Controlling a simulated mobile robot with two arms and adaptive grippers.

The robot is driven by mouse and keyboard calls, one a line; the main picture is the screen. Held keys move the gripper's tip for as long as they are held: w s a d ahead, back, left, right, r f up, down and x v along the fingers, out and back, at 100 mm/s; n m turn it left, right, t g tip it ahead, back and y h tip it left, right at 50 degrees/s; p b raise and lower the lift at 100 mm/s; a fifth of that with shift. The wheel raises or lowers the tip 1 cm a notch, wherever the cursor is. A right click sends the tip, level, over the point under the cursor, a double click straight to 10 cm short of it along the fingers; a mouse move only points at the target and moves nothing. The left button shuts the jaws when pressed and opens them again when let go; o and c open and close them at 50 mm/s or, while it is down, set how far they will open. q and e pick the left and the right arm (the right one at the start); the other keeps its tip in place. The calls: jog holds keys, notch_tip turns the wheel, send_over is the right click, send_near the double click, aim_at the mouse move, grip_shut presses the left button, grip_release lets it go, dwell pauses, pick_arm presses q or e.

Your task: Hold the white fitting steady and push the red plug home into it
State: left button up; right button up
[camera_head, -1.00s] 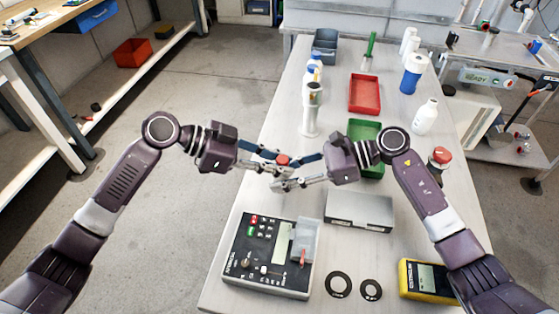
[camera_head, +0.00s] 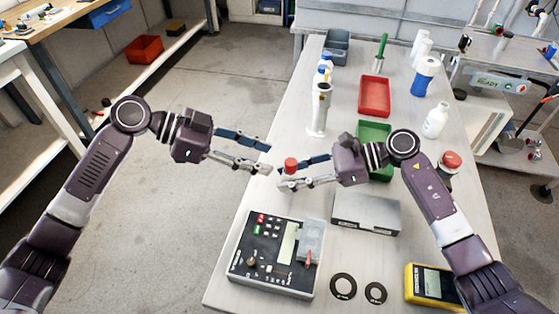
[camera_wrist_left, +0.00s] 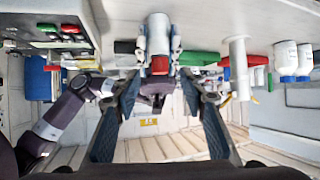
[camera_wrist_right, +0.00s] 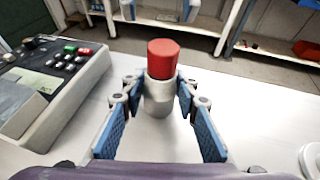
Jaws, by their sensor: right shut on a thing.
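The white fitting (camera_wrist_right: 158,98) is upright between the fingers of my right gripper (camera_head: 287,175), which is shut on it above the bench. The red plug (camera_wrist_right: 163,58) stands upright in the top of the fitting, with a tall red part showing. How deep it sits is hidden. In the head view the red plug (camera_head: 291,165) shows at the right gripper's fingertips, with most of the fitting hidden. My left gripper (camera_head: 268,159) is open and empty, a short way left of the plug. The left wrist view shows the fitting (camera_wrist_left: 158,35) and plug (camera_wrist_left: 160,66) ahead between its spread fingers.
A control box (camera_head: 264,268) and a grey metal block (camera_head: 364,213) lie below the grippers on the bench. A white stand (camera_head: 319,110), a green tray (camera_head: 372,132) and a red tray (camera_head: 374,97) stand behind. The space left of the bench is open floor.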

pick_arm(q)
jog(key=v, duration=0.4)
jog(key=shift+a+r, duration=0.2)
jog(key=shift+a, duration=0.15)
jog(key=shift+c, duration=0.3)
